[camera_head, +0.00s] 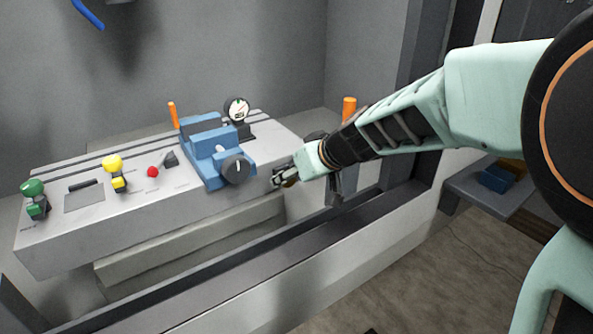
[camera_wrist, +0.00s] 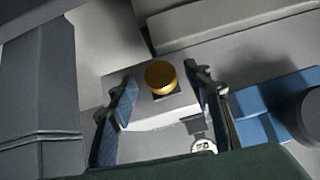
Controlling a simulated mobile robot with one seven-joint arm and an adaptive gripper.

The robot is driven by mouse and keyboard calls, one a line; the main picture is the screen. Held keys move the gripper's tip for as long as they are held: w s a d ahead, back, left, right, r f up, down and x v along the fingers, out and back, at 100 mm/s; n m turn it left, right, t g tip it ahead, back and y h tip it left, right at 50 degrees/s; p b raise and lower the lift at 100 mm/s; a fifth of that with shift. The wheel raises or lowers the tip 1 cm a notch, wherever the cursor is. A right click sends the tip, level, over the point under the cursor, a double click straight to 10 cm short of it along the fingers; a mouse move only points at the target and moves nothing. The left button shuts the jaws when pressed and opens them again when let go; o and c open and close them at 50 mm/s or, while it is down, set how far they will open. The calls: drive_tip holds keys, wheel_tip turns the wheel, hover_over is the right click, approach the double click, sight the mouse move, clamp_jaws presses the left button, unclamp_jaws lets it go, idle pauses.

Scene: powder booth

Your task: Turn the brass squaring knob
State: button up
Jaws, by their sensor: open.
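The round brass knob (camera_wrist: 160,77) shows in the wrist view, on a dark square mount on a light grey surface. My gripper (camera_wrist: 161,82) is open, with one blue-padded finger to the left of the knob and the other to its right. Neither finger visibly touches the knob, and I cannot tell how far it lies beyond the fingertips. In the head view my gripper (camera_head: 284,177) is at the right end of the grey machine bed (camera_head: 120,228). I cannot make out the knob there.
A blue vise (camera_head: 208,158) with a black knob (camera_head: 237,169) stands left of my gripper. A dial gauge (camera_head: 237,110) is behind it. Green (camera_head: 33,188), yellow (camera_head: 113,163) and red (camera_head: 153,172) controls lie farther left. A grey sill (camera_head: 290,262) runs in front.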

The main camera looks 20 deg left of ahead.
drive_tip(key=shift+w+a+f, duration=0.1)
drive_tip(key=shift+a+f, duration=0.05)
drive_tip(key=shift+f, duration=0.05)
drive_tip(key=c, duration=1.1)
drive_tip(key=m+g+y+b, duration=0.1)
drive_tip(key=b, duration=0.2)
drive_tip(key=m+g+y+b, duration=0.1)
drive_tip(key=b, duration=0.2)
drive_tip(key=shift+w+g+y, duration=0.2)
drive_tip(key=shift+g+y, duration=0.1)
drive_tip(key=shift+c, duration=0.2)
drive_tip(key=o, duration=1.1)
drive_tip(key=shift+o, duration=0.2)
